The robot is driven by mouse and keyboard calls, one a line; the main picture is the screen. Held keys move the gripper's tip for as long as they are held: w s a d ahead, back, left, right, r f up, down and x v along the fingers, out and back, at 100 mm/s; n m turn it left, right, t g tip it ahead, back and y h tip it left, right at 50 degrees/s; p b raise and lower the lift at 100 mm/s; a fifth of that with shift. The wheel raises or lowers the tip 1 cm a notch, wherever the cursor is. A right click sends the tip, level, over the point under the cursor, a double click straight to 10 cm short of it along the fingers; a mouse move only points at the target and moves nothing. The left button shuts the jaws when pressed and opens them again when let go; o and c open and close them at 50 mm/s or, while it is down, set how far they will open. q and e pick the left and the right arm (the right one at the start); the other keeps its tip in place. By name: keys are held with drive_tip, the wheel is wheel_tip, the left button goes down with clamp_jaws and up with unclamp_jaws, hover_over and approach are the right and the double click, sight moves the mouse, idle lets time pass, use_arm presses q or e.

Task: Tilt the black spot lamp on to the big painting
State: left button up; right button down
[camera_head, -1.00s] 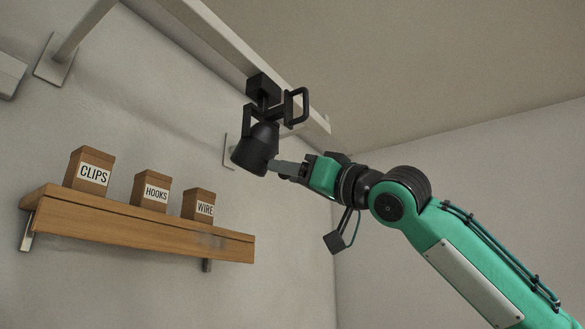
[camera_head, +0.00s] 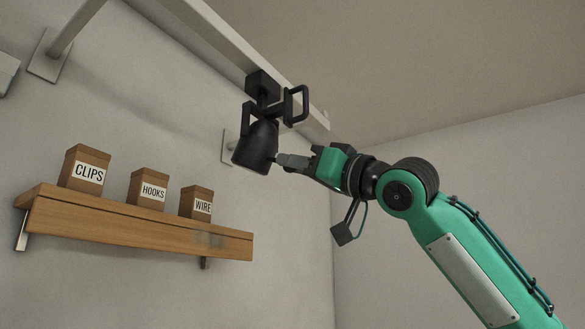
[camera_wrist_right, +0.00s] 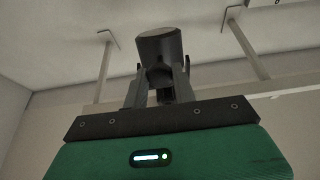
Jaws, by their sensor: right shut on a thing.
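The black spot lamp (camera_head: 255,146) hangs under the pale overhead beam in the head view, its can pointing mostly downward with a slight lean to the left. A black loop handle (camera_head: 297,104) stands at its upper right. My right gripper (camera_head: 279,159) reaches in from the right and is shut on a small part at the lamp's lower right side. In the right wrist view, the lamp's can (camera_wrist_right: 158,43) rises beyond my right gripper's fingers (camera_wrist_right: 160,84), which hide most of the gripped part. The big painting and my left gripper are in neither view.
The pale beam (camera_head: 222,47) runs along the wall above the lamp. A wooden shelf (camera_head: 130,223) at lower left holds boxes marked clips (camera_head: 84,168), hooks (camera_head: 149,188) and wire (camera_head: 196,203). The space right of my right arm is clear.

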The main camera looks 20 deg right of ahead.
drive_tip(key=shift+s+d+r, duration=0.15)
drive_tip(key=shift+s+r, duration=0.1)
drive_tip(key=shift+r, duration=0.15)
drive_tip(key=c, duration=1.1)
unclamp_jaws()
drive_tip(key=shift+s, duration=0.1)
drive_tip(key=shift+c, duration=0.2)
drive_tip(key=shift+s, duration=0.1)
drive_tip(key=shift+f, duration=0.1)
drive_tip(key=b+v, duration=0.6)
drive_tip(key=v, duration=0.7)
drive_tip(key=shift+s+f, duration=0.2)
drive_tip(key=shift+s, duration=0.15)
drive_tip(key=shift+d, duration=0.1)
